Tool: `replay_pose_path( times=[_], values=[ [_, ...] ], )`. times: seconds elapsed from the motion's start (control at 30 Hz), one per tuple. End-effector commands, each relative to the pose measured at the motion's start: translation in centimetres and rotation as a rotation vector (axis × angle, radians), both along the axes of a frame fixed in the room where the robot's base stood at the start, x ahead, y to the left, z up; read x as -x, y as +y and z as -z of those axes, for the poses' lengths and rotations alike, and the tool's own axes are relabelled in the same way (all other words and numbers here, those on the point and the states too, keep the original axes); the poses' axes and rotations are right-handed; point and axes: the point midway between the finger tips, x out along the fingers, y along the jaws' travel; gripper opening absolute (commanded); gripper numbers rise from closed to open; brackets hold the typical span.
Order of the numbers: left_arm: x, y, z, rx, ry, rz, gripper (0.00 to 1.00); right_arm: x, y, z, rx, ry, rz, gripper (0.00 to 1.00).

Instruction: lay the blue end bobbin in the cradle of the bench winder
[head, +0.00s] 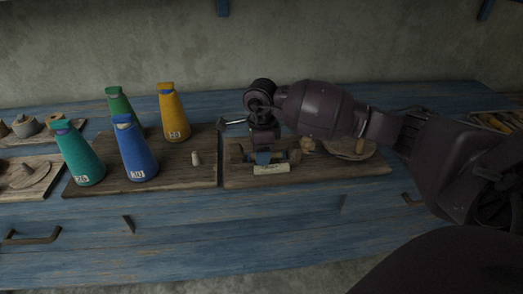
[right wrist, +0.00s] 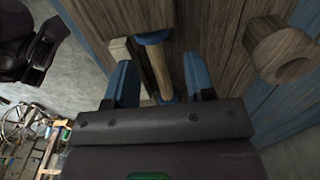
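The blue end bobbin (right wrist: 160,70) shows in the right wrist view as a pale wooden shaft with a blue flange at each end. My right gripper (right wrist: 160,82) is open, with one blue finger on each side of the bobbin and a visible gap to both. In the head view my right gripper (head: 263,158) points down over the right wooden board and hides most of what is under it. Wooden parts of what looks like the bench winder (head: 294,156) show beside it. Whether the bobbin rests in the cradle I cannot tell. My left gripper is out of view.
A cream label block (head: 271,169) stands just in front of my gripper. Blue (head: 135,152), teal (head: 80,157), green (head: 120,103) and yellow (head: 173,115) cones stand on the left board, with a small pale peg (head: 195,158). A round wooden piece (right wrist: 283,50) is to the right.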

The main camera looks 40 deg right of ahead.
Motion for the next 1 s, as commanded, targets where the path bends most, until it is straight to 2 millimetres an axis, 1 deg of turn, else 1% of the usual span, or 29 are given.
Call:
replay_pose_path(
  times=[0.17, 0.27, 0.37, 0.6, 0.7, 0.83, 1.0],
  values=[
    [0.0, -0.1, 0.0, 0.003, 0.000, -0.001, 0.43, 0.0, 0.0, -0.1, 0.000, 0.000, 0.000, 0.50],
    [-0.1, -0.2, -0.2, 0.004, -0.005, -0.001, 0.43, 0.0, 0.0, -0.9, 0.000, -0.002, 0.000, 0.50],
    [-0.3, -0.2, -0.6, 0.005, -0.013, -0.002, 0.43, -0.1, 0.0, -2.3, 0.002, -0.005, -0.001, 0.50],
    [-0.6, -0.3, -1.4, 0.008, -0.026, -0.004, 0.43, -0.1, 0.0, -6.8, 0.002, -0.008, 0.000, 0.50],
    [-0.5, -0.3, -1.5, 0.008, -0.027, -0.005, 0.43, -0.1, 0.0, -8.4, 0.001, -0.007, 0.000, 0.50],
    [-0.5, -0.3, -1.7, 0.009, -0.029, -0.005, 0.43, -0.1, 0.1, -9.9, 0.001, -0.003, 0.000, 0.50],
    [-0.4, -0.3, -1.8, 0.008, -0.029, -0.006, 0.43, 0.0, 0.0, -10.7, 0.001, -0.001, 0.000, 0.50]
  ],
)
